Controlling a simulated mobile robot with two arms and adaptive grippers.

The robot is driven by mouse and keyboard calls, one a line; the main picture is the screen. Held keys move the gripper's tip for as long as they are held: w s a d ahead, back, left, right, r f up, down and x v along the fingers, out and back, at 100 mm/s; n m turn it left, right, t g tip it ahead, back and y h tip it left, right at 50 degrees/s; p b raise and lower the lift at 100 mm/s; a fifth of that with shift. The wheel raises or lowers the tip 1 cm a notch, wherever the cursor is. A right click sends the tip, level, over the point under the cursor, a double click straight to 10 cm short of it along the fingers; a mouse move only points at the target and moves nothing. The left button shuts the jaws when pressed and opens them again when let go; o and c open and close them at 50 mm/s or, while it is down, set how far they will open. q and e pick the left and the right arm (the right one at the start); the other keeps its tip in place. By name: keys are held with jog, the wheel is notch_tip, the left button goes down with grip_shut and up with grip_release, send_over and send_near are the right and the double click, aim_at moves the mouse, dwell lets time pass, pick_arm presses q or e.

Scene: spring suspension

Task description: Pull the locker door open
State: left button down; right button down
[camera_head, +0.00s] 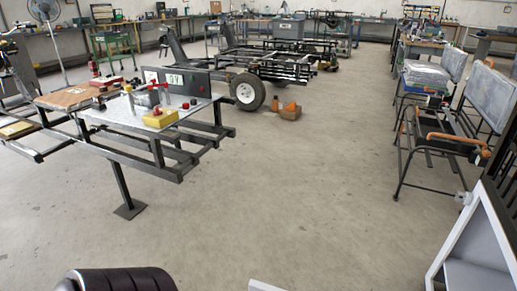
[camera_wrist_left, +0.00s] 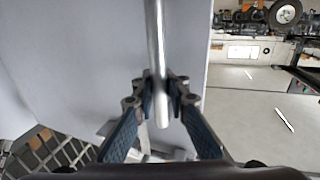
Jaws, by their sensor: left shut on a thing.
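In the left wrist view a smooth light grey door panel (camera_wrist_left: 80,60) fills the left and middle. A silver upright bar handle (camera_wrist_left: 157,40) stands in front of it. My left gripper (camera_wrist_left: 161,92) is shut on the lower part of this handle, one dark padded finger on each side. The handle's lower end shows just below the fingertips. In the head view a light grey locker-like body (camera_head: 485,240) with a pale edge stands at the lower right, cut off by the frame. The handle is not visible there. My right gripper is in neither view.
A metal work table (camera_head: 105,112) with tools stands at the left of the head view. A wheeled frame (camera_head: 265,65) is behind it. The concrete floor (camera_head: 290,190) between is clear.

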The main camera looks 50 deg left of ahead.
pick_arm(q)
jog(key=shift+s+d, duration=0.3)
jog(key=shift+s, duration=0.35)
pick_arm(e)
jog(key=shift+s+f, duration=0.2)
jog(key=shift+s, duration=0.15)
pick_arm(q)
jog(key=c, duration=2)
grip_release()
jog(key=shift+o, duration=0.2)
jog(key=s+d, duration=0.2)
jog(key=s, duration=0.9)
jog(key=shift+s, duration=0.4)
jog(key=shift+d, duration=0.15)
